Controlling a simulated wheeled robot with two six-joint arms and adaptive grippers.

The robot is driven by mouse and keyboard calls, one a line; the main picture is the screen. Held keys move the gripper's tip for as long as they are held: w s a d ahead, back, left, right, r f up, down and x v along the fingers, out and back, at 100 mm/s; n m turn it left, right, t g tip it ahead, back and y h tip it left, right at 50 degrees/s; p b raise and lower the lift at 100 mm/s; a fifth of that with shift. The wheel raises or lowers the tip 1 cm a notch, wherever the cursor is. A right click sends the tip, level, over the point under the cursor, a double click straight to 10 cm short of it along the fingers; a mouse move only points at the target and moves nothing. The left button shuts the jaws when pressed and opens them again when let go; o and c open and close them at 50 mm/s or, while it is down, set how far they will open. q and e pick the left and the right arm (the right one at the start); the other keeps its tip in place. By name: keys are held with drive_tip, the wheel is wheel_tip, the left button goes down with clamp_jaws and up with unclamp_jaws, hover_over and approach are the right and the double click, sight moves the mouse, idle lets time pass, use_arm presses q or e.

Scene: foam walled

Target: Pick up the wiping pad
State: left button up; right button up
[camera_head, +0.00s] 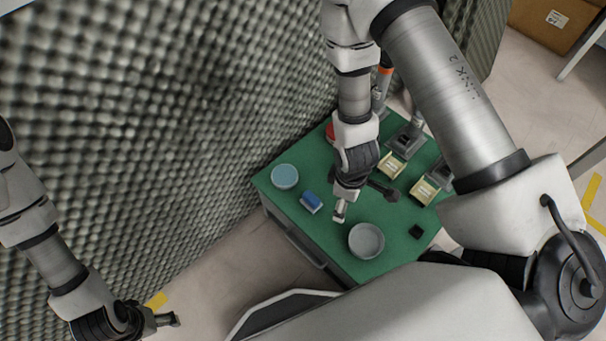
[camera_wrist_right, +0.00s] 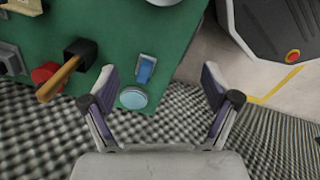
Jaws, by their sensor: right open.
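The wiping pad (camera_head: 311,201), a small blue block with a pale base, lies on the green table top (camera_head: 325,240) near its left edge. It also shows in the right wrist view (camera_wrist_right: 146,69), between the fingers in the picture. My right gripper (camera_head: 341,211) is over the table, to the right of the pad in the head view and apart from it. In the right wrist view its fingers (camera_wrist_right: 159,75) are spread with nothing between them. My left gripper (camera_head: 174,320) is off the table at the lower left. Its finger opening is not clear.
A light blue round dish (camera_head: 285,177) sits beside the pad. A grey round bowl (camera_head: 366,241), a small black block (camera_head: 416,232) and yellowish boxes (camera_head: 390,166) are also on the table. A wooden-handled mallet (camera_wrist_right: 68,71) lies there. A foam wall (camera_head: 160,120) rises behind.

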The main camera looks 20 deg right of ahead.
sight(311, 197)
drive_tip(key=w+a+f+n+b, duration=0.1)
drive_tip(key=w+f+n+b, duration=0.2)
drive_tip(key=b, duration=0.3)
drive_tip(key=w+a+f+n+b, duration=0.1)
drive_tip(key=w+f+n+b, duration=0.2)
drive_tip(key=w+n+b, duration=0.1)
drive_tip(key=w+a+f+n+b, duration=0.1)
drive_tip(key=w+f+n+b, duration=0.2)
drive_tip(key=n+b, duration=0.3)
drive_tip(key=shift+w+a+b, duration=0.3)
drive_tip(key=shift+w+b, duration=0.15)
drive_tip(key=shift+b, duration=1.15)
drive_tip(key=shift+w+a+n, duration=0.1)
drive_tip(key=shift+w+n, duration=0.05)
drive_tip(key=shift+n, duration=0.15)
drive_tip(key=shift+f+b, duration=0.25)
drive_tip(key=shift+b, duration=0.25)
wheel_tip(311, 197, down, 7)
drive_tip(key=b, duration=0.4)
drive_tip(key=shift+r, duration=0.3)
drive_tip(key=c, duration=1.3)
use_arm(q)
wheel_tip(311, 197, down, 28)
drive_tip(key=shift+s+a+r, duration=0.15)
drive_tip(key=shift+s+r, duration=0.05)
drive_tip(key=shift+s, duration=0.1)
use_arm(e)
drive_tip(key=shift+c, duration=0.2)
